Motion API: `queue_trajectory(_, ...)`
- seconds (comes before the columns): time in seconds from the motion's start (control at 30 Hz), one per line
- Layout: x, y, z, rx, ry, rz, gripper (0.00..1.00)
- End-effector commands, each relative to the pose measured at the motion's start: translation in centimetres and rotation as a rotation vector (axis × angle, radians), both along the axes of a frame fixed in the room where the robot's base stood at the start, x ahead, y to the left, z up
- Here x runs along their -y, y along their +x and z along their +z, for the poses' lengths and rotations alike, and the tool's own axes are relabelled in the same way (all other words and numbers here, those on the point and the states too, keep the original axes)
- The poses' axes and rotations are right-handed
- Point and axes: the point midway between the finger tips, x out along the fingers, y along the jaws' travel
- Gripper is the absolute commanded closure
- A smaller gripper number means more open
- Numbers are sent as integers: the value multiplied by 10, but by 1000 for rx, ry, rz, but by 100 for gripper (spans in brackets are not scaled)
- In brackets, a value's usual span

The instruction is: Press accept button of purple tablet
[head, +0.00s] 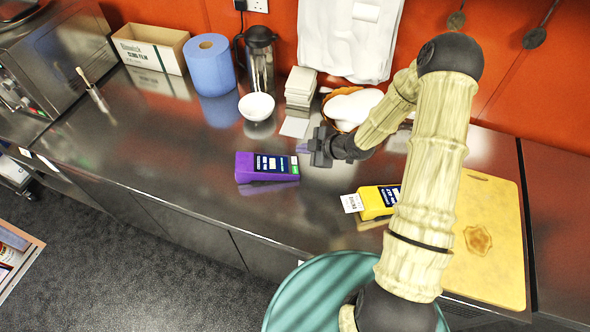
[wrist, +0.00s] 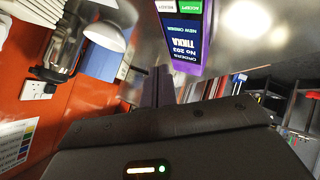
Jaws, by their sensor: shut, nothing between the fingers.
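The purple tablet (head: 246,168) lies on the steel counter, with a dark blue screen facing up. Its green accept button (head: 294,169) is at the screen's right end. In the wrist view the purple tablet (wrist: 205,45) shows at the top, with the green ACCEPT button (wrist: 193,6) at the frame's upper edge beside a pale REJECT button (wrist: 167,5). My gripper (head: 303,148) is shut and empty, just right of and behind the tablet's button end. It appears apart from the tablet. Its closed fingers also show in the wrist view (wrist: 157,86).
A yellow tablet (head: 374,203) with a paper slip lies to the right, beside a cutting board (head: 497,240). The counter left of the tablet is clear.

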Motion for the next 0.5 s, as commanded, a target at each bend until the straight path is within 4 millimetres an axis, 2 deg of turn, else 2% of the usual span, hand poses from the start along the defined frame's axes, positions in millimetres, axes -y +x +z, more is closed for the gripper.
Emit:
queue_trajectory(0.03, -1, 0, -10, -1, 1, 0, 100)
queue_trajectory(0.5, -9, 0, -66, -1, 0, 0, 100)
